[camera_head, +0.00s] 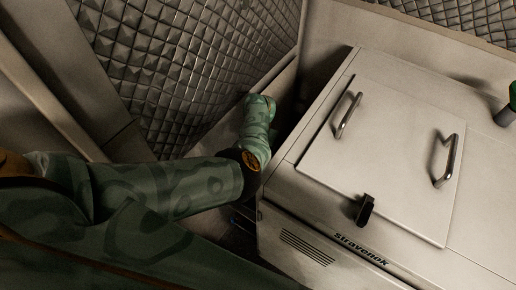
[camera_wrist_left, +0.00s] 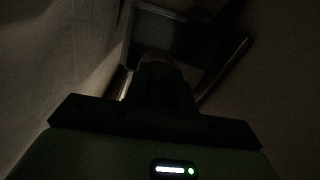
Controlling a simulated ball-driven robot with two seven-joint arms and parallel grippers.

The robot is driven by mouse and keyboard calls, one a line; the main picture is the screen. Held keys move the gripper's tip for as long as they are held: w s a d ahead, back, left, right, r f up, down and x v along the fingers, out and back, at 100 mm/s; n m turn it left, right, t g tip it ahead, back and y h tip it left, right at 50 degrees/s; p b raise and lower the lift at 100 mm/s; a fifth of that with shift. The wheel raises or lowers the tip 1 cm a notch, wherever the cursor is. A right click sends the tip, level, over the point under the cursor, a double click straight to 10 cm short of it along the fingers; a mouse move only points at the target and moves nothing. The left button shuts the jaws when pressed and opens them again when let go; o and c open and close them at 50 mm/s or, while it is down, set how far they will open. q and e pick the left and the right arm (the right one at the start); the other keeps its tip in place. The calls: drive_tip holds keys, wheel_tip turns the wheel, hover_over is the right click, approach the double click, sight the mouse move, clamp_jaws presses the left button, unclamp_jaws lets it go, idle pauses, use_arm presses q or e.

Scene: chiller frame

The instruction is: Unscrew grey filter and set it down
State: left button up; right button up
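My left arm comes in from the left in the head view and bends down into the gap beside the white chiller cabinet (camera_head: 285,205). The cabinet hides its gripper there. In the left wrist view my left gripper (camera_wrist_left: 160,72) is a dark shape pointing into a dim recess. A faint rounded form shows at its tips, too dark to name. I cannot tell whether the fingers are open or shut on something. I cannot make out the grey filter in either view for certain. My right gripper is not in view.
The cabinet's lid (camera_head: 385,165) is down, with two metal handles (camera_head: 347,115) (camera_head: 446,160) and a black latch (camera_head: 365,209). A grey cylinder with a green top (camera_head: 506,112) is cut off at the right edge. A quilted wall (camera_head: 190,65) bounds the narrow gap.

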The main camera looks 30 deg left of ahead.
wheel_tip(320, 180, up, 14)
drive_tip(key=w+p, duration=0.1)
drive_tip(key=p, duration=1.3)
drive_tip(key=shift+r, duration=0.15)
